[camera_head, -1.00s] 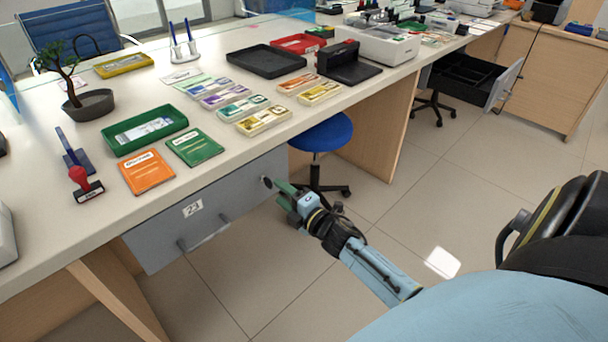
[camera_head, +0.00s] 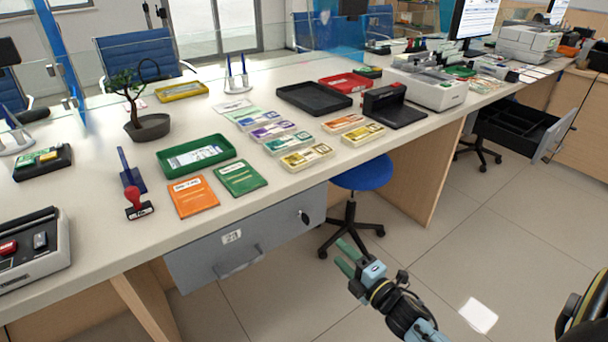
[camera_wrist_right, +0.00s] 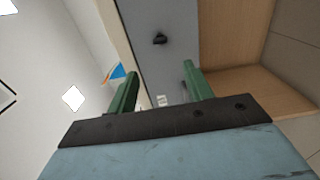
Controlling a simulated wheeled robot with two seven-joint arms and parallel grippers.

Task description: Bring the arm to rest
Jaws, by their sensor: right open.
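My right gripper (camera_head: 347,256) is in front of the counter, above the floor and to the right of the grey drawer (camera_head: 275,228). Its two green fingers stand apart with nothing between them, and they also show in the right wrist view (camera_wrist_right: 158,88). The lock also shows in the right wrist view (camera_wrist_right: 160,39). My left gripper is not in view.
The counter (camera_head: 95,215) holds a green tray (camera_head: 228,149), an orange booklet (camera_head: 205,204), a green booklet (camera_head: 241,187), a red-handled stamp (camera_head: 135,200) and bundles of notes. A blue stool (camera_head: 365,175) stands under the counter, close behind my right gripper.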

